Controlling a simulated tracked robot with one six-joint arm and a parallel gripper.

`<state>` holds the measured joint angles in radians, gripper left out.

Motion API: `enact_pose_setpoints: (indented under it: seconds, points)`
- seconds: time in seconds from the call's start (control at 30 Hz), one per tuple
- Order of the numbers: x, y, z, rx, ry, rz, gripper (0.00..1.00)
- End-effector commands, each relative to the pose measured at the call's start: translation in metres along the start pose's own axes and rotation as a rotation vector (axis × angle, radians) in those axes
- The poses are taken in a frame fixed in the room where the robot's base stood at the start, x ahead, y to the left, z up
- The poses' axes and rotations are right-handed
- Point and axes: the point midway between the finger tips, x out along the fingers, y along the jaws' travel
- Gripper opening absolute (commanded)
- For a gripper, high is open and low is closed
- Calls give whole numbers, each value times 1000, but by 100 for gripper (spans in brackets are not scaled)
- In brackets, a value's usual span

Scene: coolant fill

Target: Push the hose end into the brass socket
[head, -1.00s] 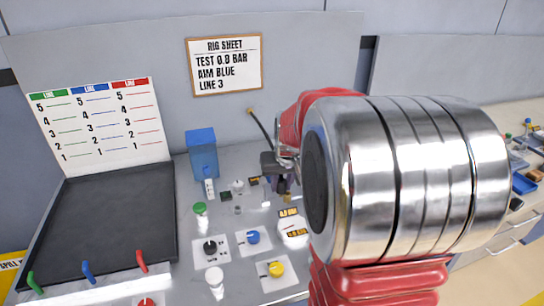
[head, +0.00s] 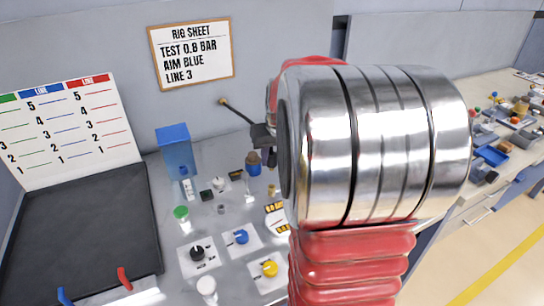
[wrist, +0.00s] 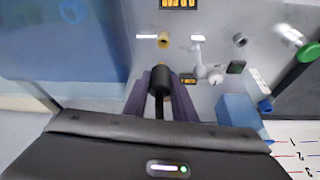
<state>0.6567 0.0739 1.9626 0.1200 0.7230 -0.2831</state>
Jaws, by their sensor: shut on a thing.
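My gripper (wrist: 159,78) has dark purple fingers shut on the black hose end (wrist: 160,80), seen in the wrist view. A brass-coloured band shows behind the black tip. The brass socket (wrist: 164,41) stands just beyond the tip, with a visible gap between them. In the head view the socket (head: 271,190) is a small brass post on the grey bench, below my gripper (head: 271,162). My wrist hides part of the gripper there, and the held end is hard to make out. A thin black hose or rod with a brass tip (head: 222,101) reaches up left behind the gripper.
A blue and brown object (head: 253,164) stands close beside my gripper. A blue box (head: 175,149), black knob (head: 197,253), blue knob (head: 241,237) and yellow knob (head: 269,268) are on the bench. A black tray (head: 85,235) lies at left.

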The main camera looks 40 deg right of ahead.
Motion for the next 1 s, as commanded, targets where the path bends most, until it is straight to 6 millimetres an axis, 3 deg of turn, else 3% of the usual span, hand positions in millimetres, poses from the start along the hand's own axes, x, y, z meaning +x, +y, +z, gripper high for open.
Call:
enact_pose_setpoints:
  seconds: [1.0]
  points:
    - [53,3,22,6,0,2,10]
